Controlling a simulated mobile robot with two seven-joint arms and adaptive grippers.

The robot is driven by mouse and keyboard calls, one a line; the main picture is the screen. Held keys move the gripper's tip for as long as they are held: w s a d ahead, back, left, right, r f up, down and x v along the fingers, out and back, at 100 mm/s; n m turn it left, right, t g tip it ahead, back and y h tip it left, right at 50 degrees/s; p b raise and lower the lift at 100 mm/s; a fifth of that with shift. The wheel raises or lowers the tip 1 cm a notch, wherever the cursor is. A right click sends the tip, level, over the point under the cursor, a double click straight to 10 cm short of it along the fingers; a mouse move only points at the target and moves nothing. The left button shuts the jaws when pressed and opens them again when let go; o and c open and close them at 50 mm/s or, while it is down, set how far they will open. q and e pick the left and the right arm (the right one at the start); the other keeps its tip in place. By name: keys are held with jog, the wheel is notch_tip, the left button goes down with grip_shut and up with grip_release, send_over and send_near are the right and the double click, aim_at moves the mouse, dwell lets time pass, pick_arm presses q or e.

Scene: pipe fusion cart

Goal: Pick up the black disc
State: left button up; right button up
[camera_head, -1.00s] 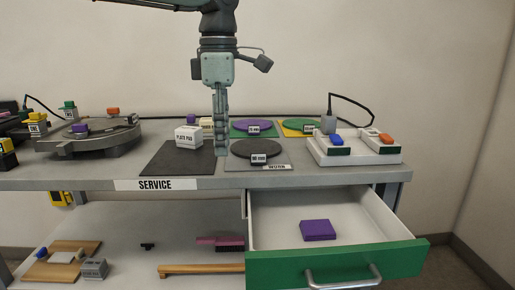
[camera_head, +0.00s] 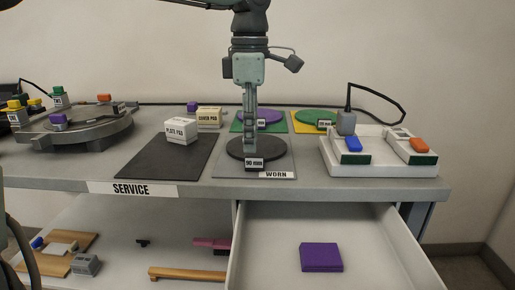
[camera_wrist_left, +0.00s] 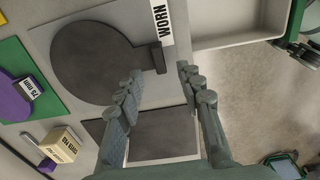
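The black disc (camera_head: 270,147) lies flat on the grey mat (camera_head: 284,168) marked WORN, with a 90 mm tag at its front. In the left wrist view the disc (camera_wrist_left: 88,62) is at upper left, its tag block standing at its edge close to the fingertips. My left gripper (camera_head: 250,147) points down in front of or above the disc in the head view. In the left wrist view my left gripper (camera_wrist_left: 158,76) is open, with nothing between its fingers. Whether a finger touches the disc cannot be told.
A purple disc (camera_head: 265,116) and a green disc (camera_head: 315,116) lie behind. The plate pad box (camera_head: 181,130) and cover pad box (camera_head: 209,117) stand left. A white tray (camera_head: 380,171) is at right. The open drawer (camera_head: 385,255) below holds a purple block (camera_head: 321,257).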

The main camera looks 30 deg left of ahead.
aim_at(249, 155)
pick_arm(q)
jog(key=f, duration=0.4)
jog(key=shift+s+a, duration=0.2)
jog(key=shift+s, duration=0.05)
jog(key=shift+w+f, duration=0.1)
jog(key=shift+f, duration=0.2)
grip_shut()
jog(key=shift+r, duration=0.1)
